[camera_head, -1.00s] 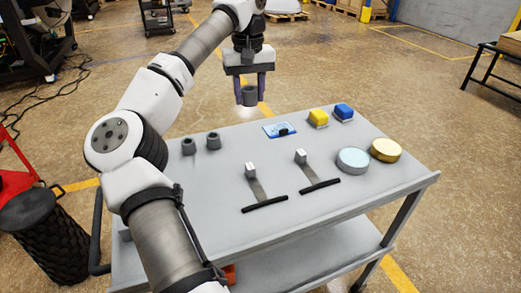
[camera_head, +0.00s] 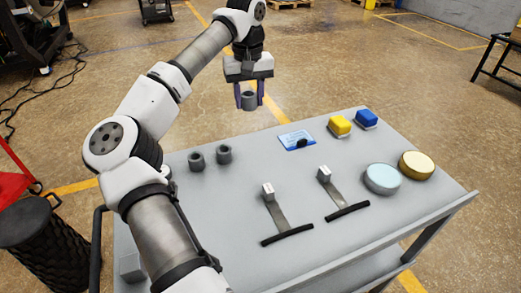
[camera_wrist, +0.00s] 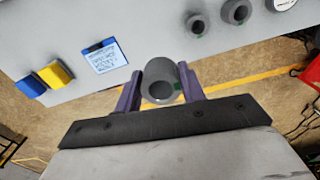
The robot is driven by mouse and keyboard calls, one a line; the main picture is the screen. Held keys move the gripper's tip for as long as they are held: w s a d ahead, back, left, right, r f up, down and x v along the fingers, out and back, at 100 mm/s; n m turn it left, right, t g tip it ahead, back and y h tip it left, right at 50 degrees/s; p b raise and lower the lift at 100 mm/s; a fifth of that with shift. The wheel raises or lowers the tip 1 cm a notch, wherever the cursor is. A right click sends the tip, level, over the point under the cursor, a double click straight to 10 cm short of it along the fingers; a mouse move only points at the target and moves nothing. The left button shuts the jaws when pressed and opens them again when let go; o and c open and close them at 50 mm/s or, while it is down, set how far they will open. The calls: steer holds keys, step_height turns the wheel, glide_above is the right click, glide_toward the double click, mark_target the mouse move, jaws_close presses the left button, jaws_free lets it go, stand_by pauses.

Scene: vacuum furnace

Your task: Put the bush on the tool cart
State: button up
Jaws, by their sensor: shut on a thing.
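My gripper (camera_head: 248,98) is shut on a grey hollow bush (camera_head: 249,101) and holds it in the air past the far edge of the tool cart. In the wrist view the bush (camera_wrist: 161,84) sits between the two purple fingers, its round bore facing the camera, with the floor around it. The tool cart (camera_head: 240,205) has a grey flat top and stands in front of me. Two more grey bushes stand upright on its left part, one on the left (camera_head: 196,161) and one beside it (camera_head: 224,154).
On the cart top lie a blue-and-white card (camera_head: 297,140), a yellow block (camera_head: 340,126), a blue block (camera_head: 366,119), two black-bladed scraper-like tools (camera_head: 287,235) (camera_head: 347,211), a pale blue round tin (camera_head: 382,179) and a gold one (camera_head: 416,165). Bare surface lies between the bushes and the card.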

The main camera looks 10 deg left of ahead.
mark_target(251, 151)
step_height(251, 151, down, 15)
steer(key=shift+p, duration=1.25)
steer(key=o, duration=1.2)
steer(key=shift+f, duration=0.1)
steer(key=shift+c, duration=0.2)
step_height(251, 151, up, 12)
steer(key=shift+r+b, duration=0.15)
steer(key=shift+b, duration=0.95)
